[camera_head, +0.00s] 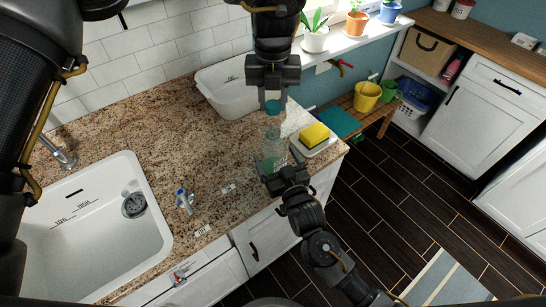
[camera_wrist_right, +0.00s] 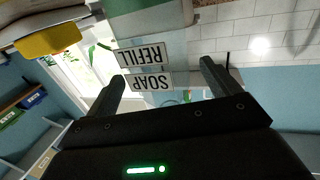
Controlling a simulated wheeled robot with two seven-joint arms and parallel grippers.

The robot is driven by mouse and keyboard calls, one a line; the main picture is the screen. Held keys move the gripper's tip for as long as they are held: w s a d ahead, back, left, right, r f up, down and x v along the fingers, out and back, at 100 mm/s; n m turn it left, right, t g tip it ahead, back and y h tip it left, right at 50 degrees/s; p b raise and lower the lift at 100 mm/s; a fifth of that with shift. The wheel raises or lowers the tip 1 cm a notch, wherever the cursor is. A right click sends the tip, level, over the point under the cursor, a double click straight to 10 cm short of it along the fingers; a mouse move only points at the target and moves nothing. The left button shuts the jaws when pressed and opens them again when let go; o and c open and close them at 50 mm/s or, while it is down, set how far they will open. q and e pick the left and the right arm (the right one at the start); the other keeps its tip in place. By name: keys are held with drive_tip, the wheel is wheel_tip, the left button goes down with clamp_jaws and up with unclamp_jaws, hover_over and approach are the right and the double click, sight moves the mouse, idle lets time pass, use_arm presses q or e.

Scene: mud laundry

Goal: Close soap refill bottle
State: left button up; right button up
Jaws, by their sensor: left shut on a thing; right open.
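The soap refill bottle (camera_head: 272,148) is clear with greenish liquid low inside and stands upright on the granite counter. Its SOAP REFILL label (camera_wrist_right: 147,68) shows upside down in the right wrist view. A teal cap (camera_head: 273,107) is at the top of the bottle's neck; I cannot tell if it is seated or just above. My left gripper (camera_head: 273,97) points down from above and is shut on the cap. My right gripper (camera_head: 280,164) is open, low at the bottle's front, its fingers (camera_wrist_right: 165,85) on either side of the label. Contact is unclear.
A yellow sponge (camera_head: 314,134) on a white dish (camera_head: 323,149) lies just right of the bottle. A white tub (camera_head: 225,93) stands behind. A small blue-topped item (camera_head: 182,195) and the sink (camera_head: 152,248) are to the left. The counter between is mostly clear.

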drive_tip(key=shift+x, duration=2.05)
drive_tip(key=c, duration=1.5)
use_arm(q)
drive_tip(key=shift+f, duration=2.45)
drive_tip(key=shift+f, duration=0.15)
drive_tip(key=shift+f, duration=0.75)
drive_tip(key=shift+f, duration=0.55)
